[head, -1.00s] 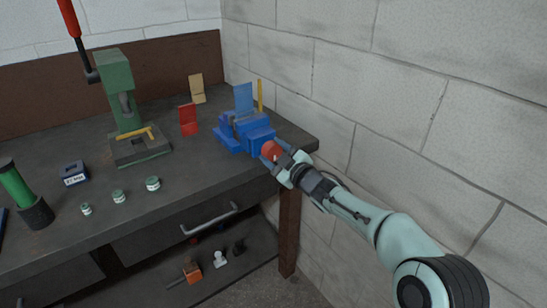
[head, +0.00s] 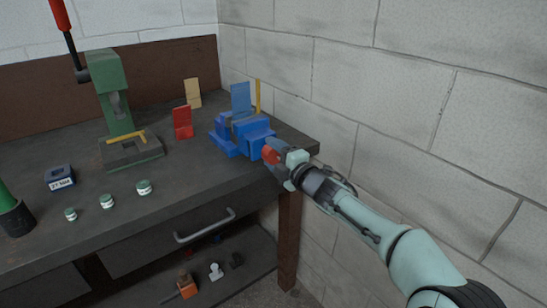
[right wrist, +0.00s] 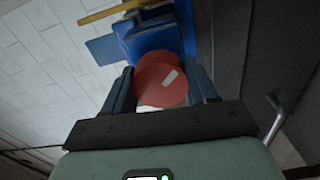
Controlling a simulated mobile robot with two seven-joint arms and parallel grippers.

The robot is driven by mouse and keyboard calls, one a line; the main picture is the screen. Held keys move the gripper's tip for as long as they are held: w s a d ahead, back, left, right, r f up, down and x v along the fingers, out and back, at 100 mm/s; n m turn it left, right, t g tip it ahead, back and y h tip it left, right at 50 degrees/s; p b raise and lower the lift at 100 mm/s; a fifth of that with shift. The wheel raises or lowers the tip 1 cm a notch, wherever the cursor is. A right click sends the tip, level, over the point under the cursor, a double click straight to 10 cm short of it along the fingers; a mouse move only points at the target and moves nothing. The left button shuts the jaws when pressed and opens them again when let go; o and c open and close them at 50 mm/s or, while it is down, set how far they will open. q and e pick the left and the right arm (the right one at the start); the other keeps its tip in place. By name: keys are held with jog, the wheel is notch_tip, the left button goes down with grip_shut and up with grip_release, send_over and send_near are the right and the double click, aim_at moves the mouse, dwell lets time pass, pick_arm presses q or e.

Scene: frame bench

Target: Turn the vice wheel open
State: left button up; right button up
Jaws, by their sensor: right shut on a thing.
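The blue vice (head: 240,136) stands on the bench top near its right corner. Its red wheel (head: 270,154) faces the front right of the bench. My right gripper (head: 276,158) is at the wheel, its fingers on either side of it. In the right wrist view the red wheel (right wrist: 161,80) sits between the two dark fingers, a pale mark on its face, with the blue vice (right wrist: 155,42) behind it. The gripper is shut on the wheel. My left gripper is out of view.
The bench top (head: 190,172) holds a green press (head: 112,100), several small jars (head: 107,201) and a dark block (head: 60,177). A red card (head: 182,122) stands left of the vice. A block wall (head: 420,120) rises close on the right.

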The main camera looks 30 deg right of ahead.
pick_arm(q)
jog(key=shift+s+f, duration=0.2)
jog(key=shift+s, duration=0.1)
pick_arm(e)
jog(key=shift+d+r+n, duration=0.1)
jog(key=shift+r+n, duration=0.1)
jog(key=shift+n, duration=0.1)
dwell(0.8)
jog(key=o, duration=0.8)
jog(key=shift+o, duration=1.1)
jog(key=shift+w+f, duration=0.1)
jog(key=shift+w, duration=0.05)
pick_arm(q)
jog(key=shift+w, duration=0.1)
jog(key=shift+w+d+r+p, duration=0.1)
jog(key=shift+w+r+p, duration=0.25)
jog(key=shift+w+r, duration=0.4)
pick_arm(e)
jog(key=s+d, duration=0.1)
jog(key=s, duration=1.2)
jog(key=shift+s, duration=0.2)
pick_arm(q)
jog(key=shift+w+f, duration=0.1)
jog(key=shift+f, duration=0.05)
